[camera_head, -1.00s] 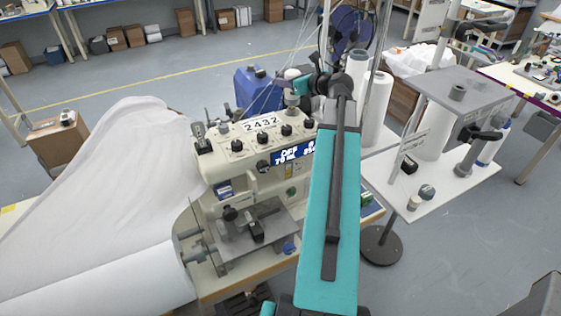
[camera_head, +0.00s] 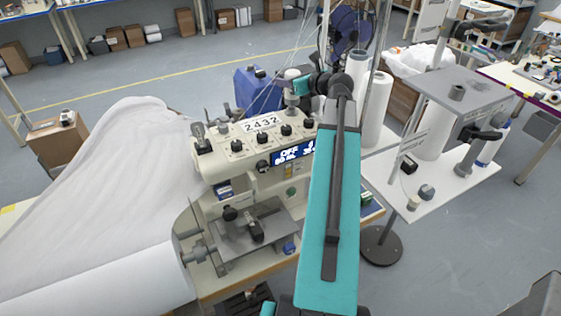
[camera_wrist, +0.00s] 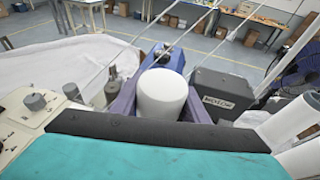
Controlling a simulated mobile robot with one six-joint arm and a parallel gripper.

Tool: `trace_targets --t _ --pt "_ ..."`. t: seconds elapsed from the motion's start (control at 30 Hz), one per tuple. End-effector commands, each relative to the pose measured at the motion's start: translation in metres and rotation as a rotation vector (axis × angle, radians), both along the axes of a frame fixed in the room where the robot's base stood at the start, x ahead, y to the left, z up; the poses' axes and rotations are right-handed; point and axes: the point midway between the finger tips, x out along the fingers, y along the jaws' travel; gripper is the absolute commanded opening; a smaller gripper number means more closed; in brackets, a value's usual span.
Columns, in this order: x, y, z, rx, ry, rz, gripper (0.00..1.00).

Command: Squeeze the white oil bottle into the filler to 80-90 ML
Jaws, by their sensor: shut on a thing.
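My gripper (camera_wrist: 162,100) is shut on the white oil bottle (camera_wrist: 162,95), with one finger on each side of it in the wrist view. In the head view, my gripper (camera_head: 299,86) and the bottle are small, above the back of the sewing machine (camera_head: 262,175). The filler opening is hidden behind the bottle and gripper, so I cannot tell how the nozzle sits in it. The blue display (camera_head: 292,153) on the machine's front shows OFF on its upper line. Its lower line is partly blurred, so I cannot read the number surely.
White fabric (camera_head: 100,190) drapes over the left side of the machine. Thread cones (camera_head: 376,110) stand close on the right. Thin threads run up from the machine top near my gripper. A blue container (camera_head: 252,90) stands behind the machine.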

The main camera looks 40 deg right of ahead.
Motion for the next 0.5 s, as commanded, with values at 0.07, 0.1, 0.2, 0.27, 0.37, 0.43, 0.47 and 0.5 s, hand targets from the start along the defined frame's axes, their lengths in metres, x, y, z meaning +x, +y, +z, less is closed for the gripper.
trace_targets --t 0.07,0.1,0.2,0.27,0.37,0.43,0.47,0.5 --pt "0.0 0.0 0.0003 0.0 0.0 0.0 0.3" --pt "0.0001 0.0 0.0003 0.0 0.0 0.0 0.3" --pt "0.0001 0.0 0.0003 0.0 0.0 0.0 0.3" --pt "0.0 0.0 0.0003 0.0 0.0 0.0 0.3" --pt "0.0 0.0 0.0004 0.0 0.0 0.0 0.3" --pt "0.0006 0.0003 0.0019 0.0 -0.001 0.001 0.3" --pt "0.0006 0.0003 0.0033 0.0 -0.001 0.001 0.3" --pt "0.0007 0.0003 0.0056 0.0 -0.001 0.001 0.3"
